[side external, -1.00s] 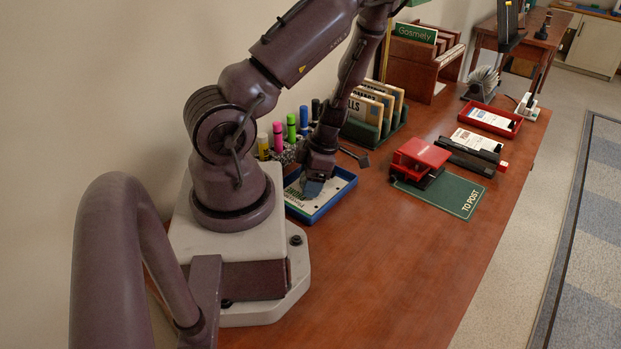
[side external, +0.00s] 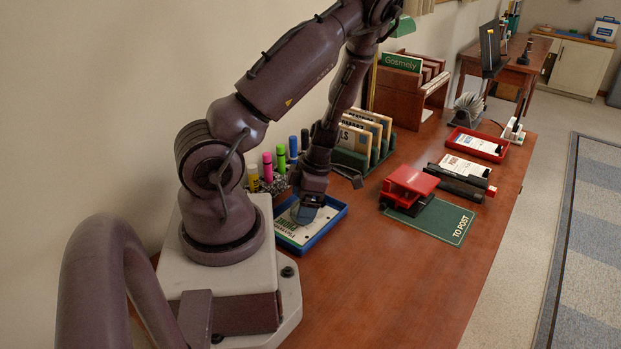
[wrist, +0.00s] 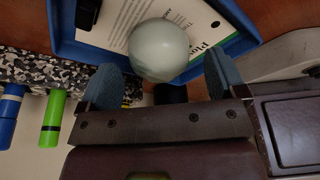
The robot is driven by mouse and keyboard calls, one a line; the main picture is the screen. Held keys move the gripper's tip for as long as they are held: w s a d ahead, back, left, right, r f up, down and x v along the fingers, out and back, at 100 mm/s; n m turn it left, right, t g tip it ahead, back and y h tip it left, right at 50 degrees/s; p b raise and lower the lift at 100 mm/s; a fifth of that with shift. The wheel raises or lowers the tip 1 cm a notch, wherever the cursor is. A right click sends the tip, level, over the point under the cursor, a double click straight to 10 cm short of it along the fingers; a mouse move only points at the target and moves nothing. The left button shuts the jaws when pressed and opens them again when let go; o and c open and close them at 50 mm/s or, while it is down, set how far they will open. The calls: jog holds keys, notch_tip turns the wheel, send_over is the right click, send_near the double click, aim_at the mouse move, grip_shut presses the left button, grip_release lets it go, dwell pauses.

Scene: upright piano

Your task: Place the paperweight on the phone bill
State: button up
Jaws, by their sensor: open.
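The paperweight is a smooth pale grey-green ball or dome (wrist: 159,50) in the wrist view. In the side external view the sheet (side external: 291,231) lies in the blue tray (side external: 322,239) beside my base. My gripper (wrist: 162,80) is open, its blue-grey fingers on either side of the paperweight with gaps. It also shows low over the tray in the side view (side external: 306,213), where the paperweight cannot be made out.
Coloured markers (side external: 280,156) stand in a speckled holder (wrist: 60,72) behind the tray. A green file rack (side external: 374,158) is beyond. A red device (side external: 409,184) rests on a green "TO POST" mat (side external: 440,220). The front of the brown desktop (side external: 370,285) is clear.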

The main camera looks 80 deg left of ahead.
jog(key=v, duration=0.9)
jog(key=w+d+r+m+t+h, duration=0.1)
jog(key=w+d+r+m+t, duration=0.15)
jog(key=d+r+m, duration=0.45)
jog(key=w+d+r+m+t+h, duration=0.1)
jog(key=w+d+r+m, duration=0.3)
jog(key=m, duration=0.5)
jog(key=s+d+r+m+t+y, duration=0.1)
jog(key=d+r+m, duration=0.4)
jog(key=m, duration=0.5)
jog(key=s+d+r+m+t+y, duration=0.1)
jog(key=d+r+m+t, duration=0.3)
jog(key=m, duration=0.6)
jog(key=shift+s+d+r, duration=0.4)
jog(key=shift+s+r, duration=0.5)
jog(key=shift+r, duration=0.35)
